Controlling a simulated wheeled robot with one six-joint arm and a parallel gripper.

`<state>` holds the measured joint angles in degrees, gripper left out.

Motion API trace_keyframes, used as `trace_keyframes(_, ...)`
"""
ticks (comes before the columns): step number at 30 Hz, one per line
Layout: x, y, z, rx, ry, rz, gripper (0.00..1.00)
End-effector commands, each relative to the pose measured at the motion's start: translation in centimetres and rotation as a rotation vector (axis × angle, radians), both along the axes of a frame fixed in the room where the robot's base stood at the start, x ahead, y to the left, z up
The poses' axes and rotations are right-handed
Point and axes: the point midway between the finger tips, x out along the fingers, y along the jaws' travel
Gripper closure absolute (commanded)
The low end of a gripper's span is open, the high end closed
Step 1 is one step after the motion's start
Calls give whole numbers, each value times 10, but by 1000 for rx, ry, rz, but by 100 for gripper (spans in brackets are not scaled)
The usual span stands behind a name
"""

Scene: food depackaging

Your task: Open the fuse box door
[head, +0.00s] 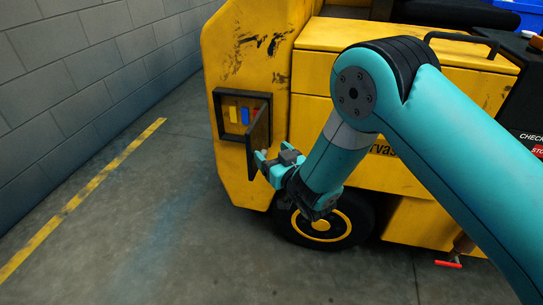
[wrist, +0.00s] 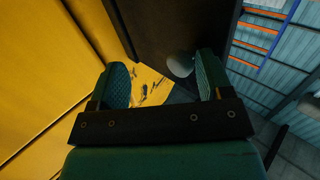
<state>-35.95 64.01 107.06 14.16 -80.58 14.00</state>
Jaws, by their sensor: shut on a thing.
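The fuse box (head: 233,116) is set into the side of a yellow vehicle, and colored fuses show inside it. Its dark door (head: 259,128) stands swung open, sticking out from the box's right side. My gripper (head: 265,162) is at the door's lower outer part. A pale round knob (wrist: 180,66) shows on the panel, close to the right finger. The exact contact is partly hidden.
The yellow vehicle (head: 310,65) fills the middle, with a black wheel (head: 325,225) below my gripper. A grey block wall (head: 90,65) stands at the left. The floor between the wall and vehicle is clear, with a yellow line (head: 85,195) on it.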

Motion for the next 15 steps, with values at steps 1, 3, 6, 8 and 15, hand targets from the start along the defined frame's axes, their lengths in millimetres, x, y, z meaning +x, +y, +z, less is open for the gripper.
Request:
trace_keyframes(1,7,-4,3,-4,-11,-14,46)
trace_keyframes(3,7,-4,3,-4,-11,-13,47)
trace_keyframes(6,5,-4,2,-3,-12,-12,49)
trace_keyframes(8,4,-4,0,-3,-13,-11,49)
trace_keyframes(15,-12,-12,-4,3,-14,-6,49)
